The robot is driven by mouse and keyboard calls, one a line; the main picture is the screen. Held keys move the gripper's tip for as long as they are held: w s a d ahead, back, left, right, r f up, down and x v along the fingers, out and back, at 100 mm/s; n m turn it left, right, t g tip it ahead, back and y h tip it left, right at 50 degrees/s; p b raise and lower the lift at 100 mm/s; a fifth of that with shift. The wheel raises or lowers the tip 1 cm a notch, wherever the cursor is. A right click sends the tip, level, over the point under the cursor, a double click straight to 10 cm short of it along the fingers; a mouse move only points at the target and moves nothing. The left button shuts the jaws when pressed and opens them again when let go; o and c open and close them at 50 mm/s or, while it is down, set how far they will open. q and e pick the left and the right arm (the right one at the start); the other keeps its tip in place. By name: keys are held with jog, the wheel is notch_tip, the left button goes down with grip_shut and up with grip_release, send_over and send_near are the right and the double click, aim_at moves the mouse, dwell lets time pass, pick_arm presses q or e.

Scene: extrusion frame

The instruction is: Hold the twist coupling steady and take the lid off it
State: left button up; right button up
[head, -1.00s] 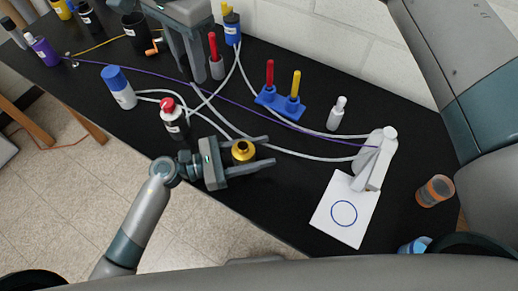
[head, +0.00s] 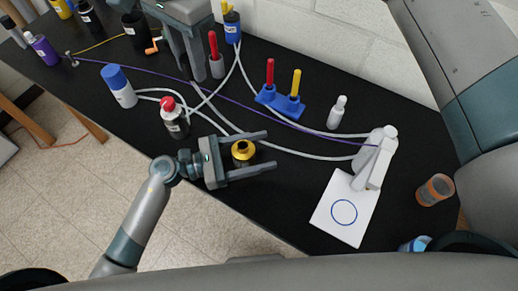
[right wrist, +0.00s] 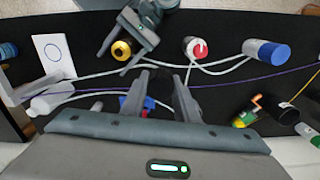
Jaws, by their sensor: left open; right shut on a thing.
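The twist coupling, a black body with a yellow collar and a dark centre, stands upright on the black table (head: 243,152) and also shows in the right wrist view (right wrist: 121,50). My left gripper (head: 258,155) is open, with one finger on each side of the coupling. My right gripper (head: 193,72) is at the top of the head view, away from the coupling. In the right wrist view its fingers (right wrist: 165,88) are close together on a dark thing, likely the lid, hard to make out against the black table.
A red-capped bottle (head: 173,120) and a blue-capped bottle (head: 120,90) stand left of the coupling. A blue rack (head: 280,103), white bottle (head: 337,113) and white card (head: 343,225) are to the right. Pale tubes cross the table behind the coupling. A crank-handled black container (head: 135,35) is near my right gripper.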

pick_arm(q)
jog(key=a+b, duration=0.1)
jog(key=a, duration=0.2)
jog(key=s+a+b, duration=0.1)
jog(key=a+b, duration=0.1)
jog(key=a, duration=0.2)
jog(key=a+b, duration=0.1)
jog(key=a, duration=0.3)
jog(key=shift+s+f, duration=0.15)
jog(key=shift+s, duration=0.25)
jog(key=shift+a+b, duration=0.3)
jog(key=shift+a, duration=0.1)
jog(key=shift+s+a, duration=0.1)
jog(key=shift+s, duration=0.1)
